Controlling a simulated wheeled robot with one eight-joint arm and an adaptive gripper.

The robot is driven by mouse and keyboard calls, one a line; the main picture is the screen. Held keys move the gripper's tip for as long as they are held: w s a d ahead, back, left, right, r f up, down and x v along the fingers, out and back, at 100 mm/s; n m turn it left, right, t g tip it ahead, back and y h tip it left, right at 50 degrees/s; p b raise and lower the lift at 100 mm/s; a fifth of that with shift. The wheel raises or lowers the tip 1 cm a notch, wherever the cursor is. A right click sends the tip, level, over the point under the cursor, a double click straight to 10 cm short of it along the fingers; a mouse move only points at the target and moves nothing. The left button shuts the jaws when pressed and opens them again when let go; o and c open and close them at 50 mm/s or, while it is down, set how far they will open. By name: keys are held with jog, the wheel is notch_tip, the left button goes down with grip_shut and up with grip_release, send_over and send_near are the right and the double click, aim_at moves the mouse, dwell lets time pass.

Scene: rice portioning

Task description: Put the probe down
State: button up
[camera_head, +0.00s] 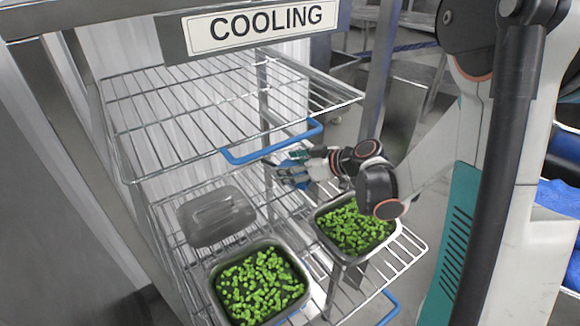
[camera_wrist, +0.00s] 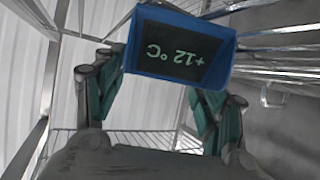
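The probe (camera_wrist: 180,48) is a blue box with a dark display reading +12 °C, upside down in the wrist view. My gripper (camera_wrist: 165,75) has its teal-padded fingers on either side of the probe and appears shut on it. In the head view my gripper (camera_head: 302,160) reaches in between the upper and lower wire shelves, with the blue probe (camera_head: 293,173) partly hidden at its fingers. It is above the lower shelf, behind the right pan of green peas (camera_head: 355,228). I see no contact between the probe and the shelf.
On the lower shelf of the COOLING rack are a front pan of peas (camera_head: 258,284) and a grey lidded pan (camera_head: 216,214). The upper wire shelf (camera_head: 185,115) is empty, with a blue handle (camera_head: 270,148) on its front edge. Metal posts stand close by.

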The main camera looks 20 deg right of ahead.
jog(key=shift+r, duration=0.15)
jog(key=p+v, duration=0.2)
jog(key=v, duration=1)
jog(key=shift+p, duration=0.35)
